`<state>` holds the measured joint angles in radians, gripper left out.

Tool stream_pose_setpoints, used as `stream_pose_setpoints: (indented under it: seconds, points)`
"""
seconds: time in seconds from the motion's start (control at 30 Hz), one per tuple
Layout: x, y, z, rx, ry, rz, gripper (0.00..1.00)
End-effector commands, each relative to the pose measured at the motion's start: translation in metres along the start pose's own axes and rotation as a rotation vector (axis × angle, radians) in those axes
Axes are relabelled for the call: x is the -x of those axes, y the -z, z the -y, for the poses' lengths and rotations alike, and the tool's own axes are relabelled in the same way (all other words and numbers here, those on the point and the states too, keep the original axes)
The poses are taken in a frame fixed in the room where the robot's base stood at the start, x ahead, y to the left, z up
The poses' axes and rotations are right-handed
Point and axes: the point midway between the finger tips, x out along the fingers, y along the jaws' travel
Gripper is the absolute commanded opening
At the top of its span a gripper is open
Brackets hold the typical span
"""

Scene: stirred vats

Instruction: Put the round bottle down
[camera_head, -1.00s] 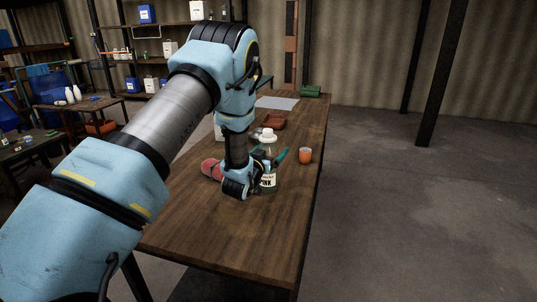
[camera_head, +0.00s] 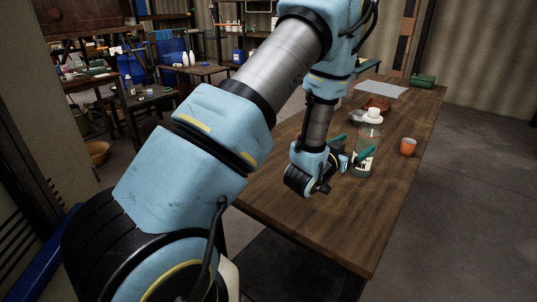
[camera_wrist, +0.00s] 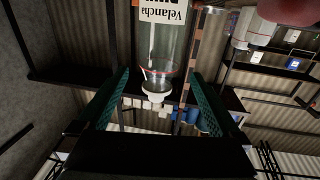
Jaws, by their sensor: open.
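The round bottle (camera_head: 363,162) is clear glass with a white cap and a white label. It stands upright on the wooden table (camera_head: 330,225). In the wrist view the bottle (camera_wrist: 160,45) appears upside down, its label at the top and its cap below. My gripper (camera_head: 355,148) is open beside the bottle, on its left in the head view. The green fingers are spread wide in the wrist view, with the bottle showing between and ahead of their tips. The fingers look clear of the glass; whether the tips still flank it I cannot tell.
The table's front is bare. A red rounded thing (camera_wrist: 290,10) shows at the wrist view's upper right.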

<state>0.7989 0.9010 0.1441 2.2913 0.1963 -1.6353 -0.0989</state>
Motion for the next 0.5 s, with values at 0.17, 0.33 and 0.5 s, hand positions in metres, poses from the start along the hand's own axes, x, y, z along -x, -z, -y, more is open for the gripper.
stream_pose_setpoints:
  seconds: [0.17, 0.33, 0.5]
  points:
    - [0.005, 0.003, 0.034, 0.001, 0.081, 0.096, 1.00]
    - [0.040, 0.004, 0.105, 0.039, 0.258, 0.348, 1.00]
    - [0.112, 0.004, 0.158, 0.129, 0.424, 0.630, 1.00]
